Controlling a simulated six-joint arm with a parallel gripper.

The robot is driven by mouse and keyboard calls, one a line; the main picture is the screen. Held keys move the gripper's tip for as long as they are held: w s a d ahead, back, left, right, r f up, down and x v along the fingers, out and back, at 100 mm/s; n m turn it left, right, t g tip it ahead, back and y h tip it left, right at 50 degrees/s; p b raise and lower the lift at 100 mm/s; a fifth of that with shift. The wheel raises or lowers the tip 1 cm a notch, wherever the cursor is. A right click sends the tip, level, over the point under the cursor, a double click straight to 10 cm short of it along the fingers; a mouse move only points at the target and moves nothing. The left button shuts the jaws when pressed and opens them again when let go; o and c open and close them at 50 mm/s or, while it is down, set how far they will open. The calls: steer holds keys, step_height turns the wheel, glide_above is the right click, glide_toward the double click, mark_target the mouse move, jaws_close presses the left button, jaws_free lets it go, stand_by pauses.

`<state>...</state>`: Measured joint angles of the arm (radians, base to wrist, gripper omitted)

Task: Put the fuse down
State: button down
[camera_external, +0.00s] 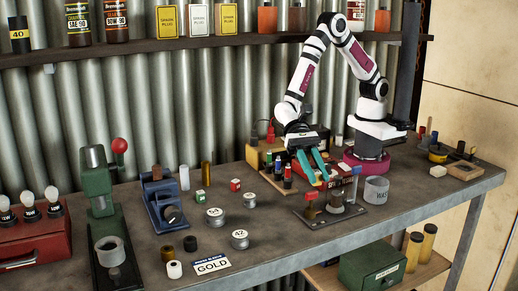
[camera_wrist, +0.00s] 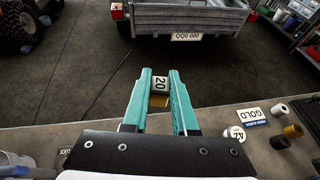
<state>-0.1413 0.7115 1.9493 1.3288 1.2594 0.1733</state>
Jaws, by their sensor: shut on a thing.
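My gripper (camera_wrist: 158,95) has two teal fingers, closed on a small block with a white face marked 20, the fuse (camera_wrist: 160,83). A brass-coloured part (camera_wrist: 159,101) shows just below the white face, between the fingers. The fuse cannot be made out there. Whether it touches anything below is unclear.
On the grey bench (camera_external: 290,262), a metal plate with several posts (camera_external: 347,209) and a grey cup (camera_external: 376,190) stand near the gripper. Small coloured bottles (camera_external: 287,175) stand to its left. Round tins (camera_external: 240,239) and a GOLD plate (camera_external: 211,265) lie farther left.

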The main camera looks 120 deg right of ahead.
steer(key=s+d+f+n+g+h, duration=0.1)
steer(key=s+n+g+h, duration=0.1)
steer(key=s+n+g, duration=0.45)
steer(key=s+d+n+g+h, duration=0.2)
steer(key=s+n+g+h, duration=0.1)
steer(key=s+n+g, duration=0.35)
steer(key=s+d+n+h, duration=0.4)
steer(key=d+n+h, duration=1.1)
steer(key=h, duration=0.2)
steer(key=w+d+r+n+t+h, duration=0.2)
steer(key=w+d+r+n+t, duration=0.1)
steer(key=d+n+t, duration=0.25)
steer(key=w+d+r+n+t+h, duration=0.2)
steer(key=d+n+t+h, duration=0.1)
steer(key=d+n+t, duration=0.25)
steer(key=w+d+r+n+t+y, duration=0.35)
steer(key=w+r+n+t, duration=0.45)
steer(key=r, duration=0.4)
steer(key=m+g+h, duration=0.4)
steer(key=m+g, duration=0.4)
steer(key=m, duration=0.1)
glide_above(259, 186)
step_height(259, 186, down, 20)
steer(key=f, duration=0.1)
steer(key=shift+g+y, duration=0.3)
steer(key=shift+y, duration=0.05)
step_height(259, 186, down, 9)
steer(key=shift+s+d+f, duration=0.1)
steer(key=shift+s+f, duration=0.05)
